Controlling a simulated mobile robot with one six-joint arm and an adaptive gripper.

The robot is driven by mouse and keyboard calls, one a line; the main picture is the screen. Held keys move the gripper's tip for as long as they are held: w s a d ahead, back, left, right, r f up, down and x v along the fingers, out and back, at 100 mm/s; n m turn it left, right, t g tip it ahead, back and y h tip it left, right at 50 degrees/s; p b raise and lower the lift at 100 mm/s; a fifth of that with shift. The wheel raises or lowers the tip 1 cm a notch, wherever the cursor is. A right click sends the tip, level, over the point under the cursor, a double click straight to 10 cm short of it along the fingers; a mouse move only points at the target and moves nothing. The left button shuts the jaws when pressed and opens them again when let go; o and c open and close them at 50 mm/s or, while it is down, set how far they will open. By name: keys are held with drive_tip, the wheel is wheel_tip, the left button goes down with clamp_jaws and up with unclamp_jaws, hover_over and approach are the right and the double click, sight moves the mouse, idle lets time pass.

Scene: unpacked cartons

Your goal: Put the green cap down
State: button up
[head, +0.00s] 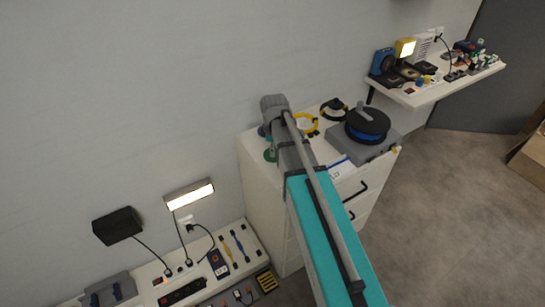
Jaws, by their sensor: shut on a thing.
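My arm reaches up from the bottom right to the top of a white drawer cabinet (262,205) against the wall. Its grey wrist end is over the back left of the cabinet top, and the fingers are hidden behind my arm. A small green thing (270,155) shows just left of my arm, over the cabinet's left part. It may be the green cap, but it is partly covered, and I cannot tell whether it is held or resting.
On the cabinet top, a yellow coil (309,127), a black coil (334,107) and a black and blue cable reel (368,125) stand right of my arm. A crowded wall shelf (430,96) is at the upper right. A low white bench (240,268) with tools is at the lower left.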

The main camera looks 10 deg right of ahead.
drive_tip(key=shift+w+a+f+b, duration=0.1)
drive_tip(key=shift+w+f+b, duration=0.4)
drive_tip(key=shift+f+b, duration=0.3)
drive_tip(key=shift+s+f+b, duration=0.1)
drive_tip(key=shift+f+b, duration=1.15)
drive_tip(key=shift+f, duration=0.15)
drive_tip(key=o, duration=0.9)
drive_tip(key=shift+r, duration=0.2)
wheel_tip(320, 180, up, 12)
drive_tip(key=p, duration=1.2)
